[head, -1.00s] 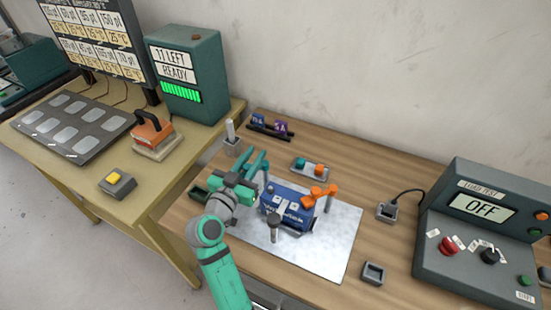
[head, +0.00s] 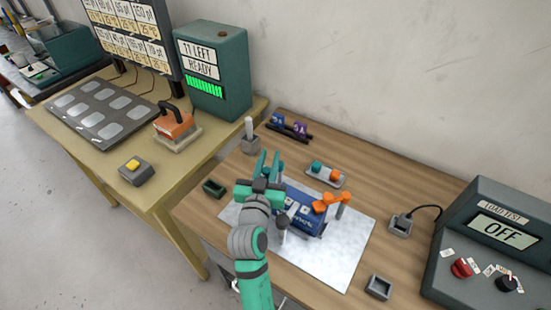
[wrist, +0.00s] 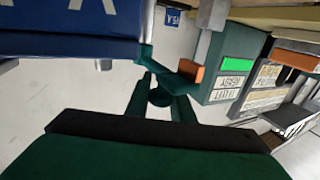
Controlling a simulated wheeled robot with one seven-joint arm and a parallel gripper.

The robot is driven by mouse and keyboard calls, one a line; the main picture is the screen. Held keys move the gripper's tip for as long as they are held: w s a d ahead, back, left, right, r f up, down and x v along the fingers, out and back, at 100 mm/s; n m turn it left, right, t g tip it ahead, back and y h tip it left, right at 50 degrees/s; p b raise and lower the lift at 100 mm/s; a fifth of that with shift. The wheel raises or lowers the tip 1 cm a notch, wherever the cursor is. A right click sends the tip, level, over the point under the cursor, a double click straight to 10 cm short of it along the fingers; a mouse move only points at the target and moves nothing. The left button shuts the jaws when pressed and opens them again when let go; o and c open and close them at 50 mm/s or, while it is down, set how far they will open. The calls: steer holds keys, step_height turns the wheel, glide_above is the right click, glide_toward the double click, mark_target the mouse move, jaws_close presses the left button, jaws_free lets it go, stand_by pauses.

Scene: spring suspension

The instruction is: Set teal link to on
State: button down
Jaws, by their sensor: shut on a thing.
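My gripper (head: 268,168) is at the left side of the blue box (head: 305,222), which sits on a pale metal plate (head: 345,250). It is shut on a dark green-teal piece (wrist: 160,97), which appears to be the teal link. The gripper's two fingers stand close around this piece in the wrist view. In the head view my gripper and arm hide the link, so its position is unclear. The blue box also fills the upper left of the wrist view (wrist: 70,25). An orange link (head: 330,201) is at the box's right side, by a grey post (head: 343,206).
A small tray (head: 340,182) with teal and orange caps lies behind the box. A grey post in a block (head: 249,145) and a dark green tray (head: 213,188) stand left. A load tester (head: 500,245) reading OFF stands right. A grey socket (head: 378,287) lies front right.

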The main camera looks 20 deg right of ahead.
steer(key=shift+a, duration=0.1)
steer(key=c, duration=1.6)
jaws_free()
steer(key=shift+w, duration=0.1)
steer(key=shift+o, duration=0.2)
